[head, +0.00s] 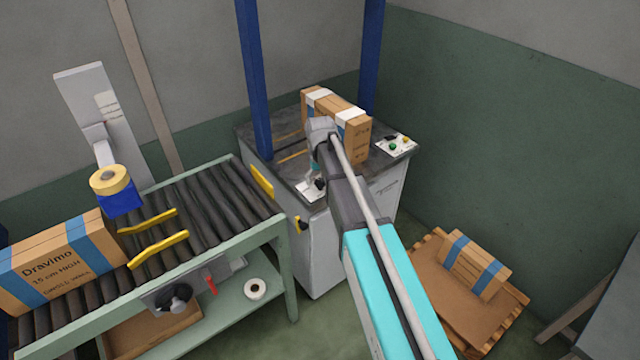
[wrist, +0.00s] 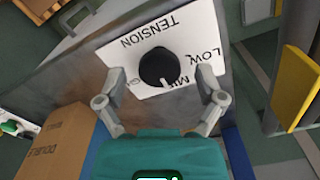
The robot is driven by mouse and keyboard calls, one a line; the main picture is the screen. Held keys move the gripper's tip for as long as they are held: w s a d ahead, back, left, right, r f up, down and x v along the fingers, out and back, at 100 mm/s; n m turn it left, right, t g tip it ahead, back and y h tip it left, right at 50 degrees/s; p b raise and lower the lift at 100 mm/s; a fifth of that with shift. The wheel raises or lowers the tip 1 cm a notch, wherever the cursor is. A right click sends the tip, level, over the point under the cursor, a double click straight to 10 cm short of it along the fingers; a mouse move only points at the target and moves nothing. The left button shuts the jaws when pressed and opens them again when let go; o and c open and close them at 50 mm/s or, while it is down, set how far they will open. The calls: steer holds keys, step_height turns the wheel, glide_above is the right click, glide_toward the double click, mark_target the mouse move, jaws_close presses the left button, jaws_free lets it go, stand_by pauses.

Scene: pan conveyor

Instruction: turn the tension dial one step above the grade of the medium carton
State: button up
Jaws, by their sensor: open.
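The black tension dial (wrist: 157,67) sits on a white plate (wrist: 190,30) marked TENSION, LOW and a partly hidden word starting with M. Its white pointer mark faces the M word. My gripper (wrist: 160,75) is open, with one finger on each side of the dial; contact is unclear. In the head view my gripper (head: 316,176) is at the plate on the machine's front corner. Cartons: one (head: 357,145) on the machine, lettered DOUBLE in the wrist view (wrist: 55,145); one on the rollers (head: 65,262), lettered 15 cm HIGH, SINGLE WALL; one on a pallet (head: 475,268). Which is medium is unclear.
A panel with green and yellow buttons (head: 394,144) sits at the machine's right corner. Blue posts (head: 254,80) rise from the machine. The roller conveyor (head: 215,205), with yellow guides (head: 158,250), adjoins it on the left. A tape roll (head: 255,289) lies on the lower shelf.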

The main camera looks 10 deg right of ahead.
steer(key=shift+f, duration=0.1)
steer(key=shift+c, duration=0.2)
steer(key=c, duration=1.1)
steer(key=shift+m, duration=0.5)
steer(key=m, duration=1.1)
steer(key=shift+s, duration=0.1)
steer(key=o, duration=1.1)
steer(key=shift+o, duration=0.2)
